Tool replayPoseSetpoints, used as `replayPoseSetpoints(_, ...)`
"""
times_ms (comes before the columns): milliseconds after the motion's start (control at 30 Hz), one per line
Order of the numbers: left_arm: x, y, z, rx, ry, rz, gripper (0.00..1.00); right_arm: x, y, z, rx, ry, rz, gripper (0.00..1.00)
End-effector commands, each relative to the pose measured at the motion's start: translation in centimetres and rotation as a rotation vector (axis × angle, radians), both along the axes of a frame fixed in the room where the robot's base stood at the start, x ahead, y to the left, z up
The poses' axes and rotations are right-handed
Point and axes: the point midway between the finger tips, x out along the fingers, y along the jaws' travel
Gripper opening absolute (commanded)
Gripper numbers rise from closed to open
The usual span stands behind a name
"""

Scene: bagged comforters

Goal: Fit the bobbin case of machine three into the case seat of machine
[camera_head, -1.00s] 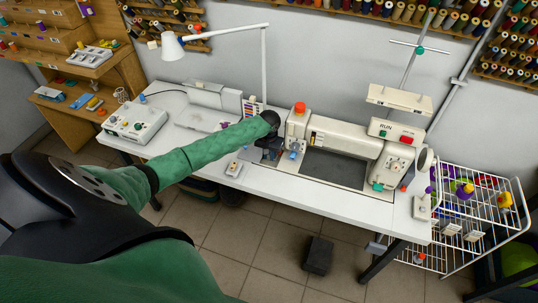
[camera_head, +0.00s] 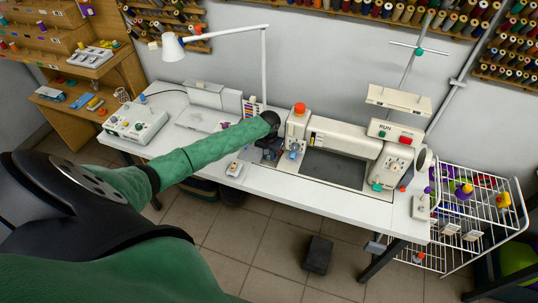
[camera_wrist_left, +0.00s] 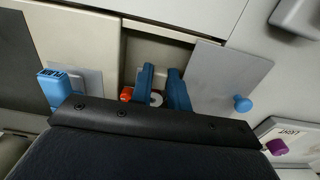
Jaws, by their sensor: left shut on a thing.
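The sewing machine (camera_head: 340,142) stands on the white table with its head at the left end. My left gripper (camera_head: 272,156) is at the left end of the machine's bed, small and dark in the head view. In the left wrist view its two blue fingers (camera_wrist_left: 164,90) are shut on a small pale round part, likely the bobbin case (camera_wrist_left: 156,99), mostly hidden by the fingers. The fingers reach over an opening (camera_wrist_left: 158,50) in the machine bed, where the case seat cannot be made out. My right gripper is not in view.
A grey plate with a blue knob (camera_wrist_left: 242,103) lies right of the opening, and a blue labelled block (camera_wrist_left: 55,85) to its left. A small red part (camera_wrist_left: 126,94) is beside the fingers. A control box (camera_head: 135,122) and wire cart (camera_head: 465,215) flank the machine.

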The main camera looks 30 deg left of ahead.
Motion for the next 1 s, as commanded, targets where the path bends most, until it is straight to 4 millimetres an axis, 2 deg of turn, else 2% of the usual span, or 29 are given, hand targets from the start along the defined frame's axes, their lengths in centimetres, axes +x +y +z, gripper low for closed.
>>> replayPoseSetpoints(1000, 0.0, 0.0, -1.2, 0.0, 0.0, 0.0, 0.0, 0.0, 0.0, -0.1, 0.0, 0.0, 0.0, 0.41)
